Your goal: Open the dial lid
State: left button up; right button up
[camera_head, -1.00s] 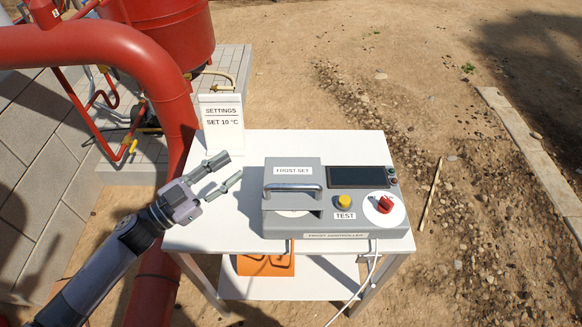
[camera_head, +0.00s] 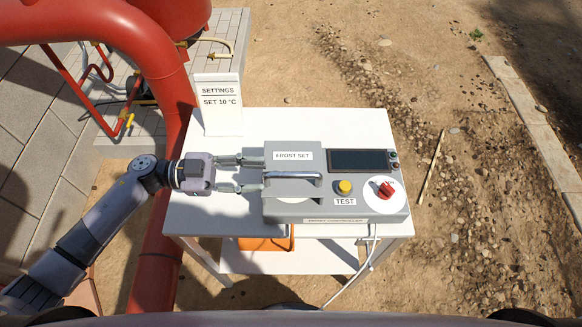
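The grey frost controller box (camera_head: 325,208) stands on the white table. Its dial lid (camera_head: 284,160), labelled FROST SET, lies at the box's left part with a metal bar handle (camera_head: 292,176) along its front. Nothing shows between the fingers. I cannot tell whether the fingertips touch the box. My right gripper is not in view.
A SETTINGS sign reading SET 10 °C (camera_head: 221,104) stands at the table's back left. The box also carries a dark screen (camera_head: 358,160), a yellow TEST button (camera_head: 344,187) and a red knob (camera_head: 386,190). A large red pipe (camera_head: 160,90) rises left of the table.

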aim_at(274, 175)
pick_arm(q)
jog(key=d+p, duration=0.1)
jog(key=d, duration=0.5)
jog(key=shift+d+r, duration=0.15)
jog(key=shift+d, duration=0.15)
jog(key=shift+d+p, duration=0.35)
jog(key=shift+d, duration=0.45)
jog(key=shift+c, duration=0.2)
grip_shut()
